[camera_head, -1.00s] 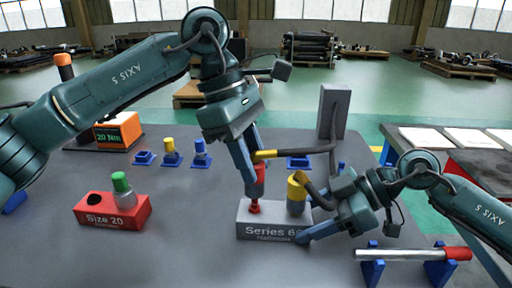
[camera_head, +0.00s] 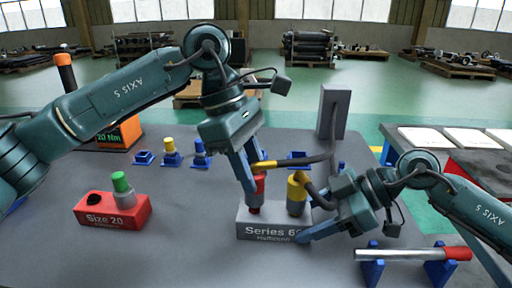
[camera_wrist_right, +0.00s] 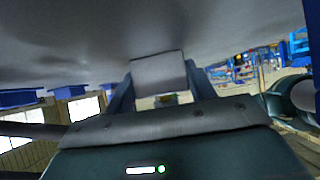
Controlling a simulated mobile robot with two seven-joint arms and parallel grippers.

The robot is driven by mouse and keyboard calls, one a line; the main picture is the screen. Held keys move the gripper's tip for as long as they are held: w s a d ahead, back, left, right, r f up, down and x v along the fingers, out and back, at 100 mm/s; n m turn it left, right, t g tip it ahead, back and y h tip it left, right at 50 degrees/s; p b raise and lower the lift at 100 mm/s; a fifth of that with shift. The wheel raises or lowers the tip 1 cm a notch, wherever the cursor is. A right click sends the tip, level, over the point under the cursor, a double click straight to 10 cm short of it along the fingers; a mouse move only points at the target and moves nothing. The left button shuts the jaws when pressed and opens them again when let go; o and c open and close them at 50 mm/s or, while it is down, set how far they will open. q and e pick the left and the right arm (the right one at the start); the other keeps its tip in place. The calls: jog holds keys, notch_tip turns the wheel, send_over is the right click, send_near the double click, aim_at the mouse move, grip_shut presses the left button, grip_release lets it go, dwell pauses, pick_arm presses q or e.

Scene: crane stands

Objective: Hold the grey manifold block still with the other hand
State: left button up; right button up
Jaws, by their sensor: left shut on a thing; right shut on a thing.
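The grey manifold block (camera_head: 246,229), marked "Series 6…", sits on the grey table at front centre. A yellow-topped grey fitting (camera_head: 297,195) stands upright on its right part. My right gripper (camera_head: 307,232) is shut on the block's right end; in the right wrist view the block's grey end (camera_wrist_right: 158,72) lies between its two fingers. My left gripper (camera_head: 250,186) points down over the block's left part, shut on a red cylindrical piece (camera_head: 258,186). That piece is upright, its lower end at the block's top; whether it is seated is hidden.
A red "Size 20" block (camera_head: 138,218) with a green-capped fitting stands at left. An orange 20 Nm box (camera_head: 127,130) and small blue stands (camera_head: 171,158) are behind. A dark hose with yellow ends arches from a grey post (camera_head: 333,112). A red-ended rod (camera_head: 405,254) rests on blue supports at front right.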

pick_arm(q)
jog(key=shift+f, duration=0.5)
jog(key=o, duration=1.1)
jog(key=shift+v, duration=2.5)
jog(key=shift+r, duration=0.1)
jog(key=v, duration=1.2)
jog(key=shift+w, duration=0.1)
pick_arm(e)
jog(key=shift+r, duration=0.1)
jog(key=o, duration=1.3)
jog(key=shift+c, duration=0.2)
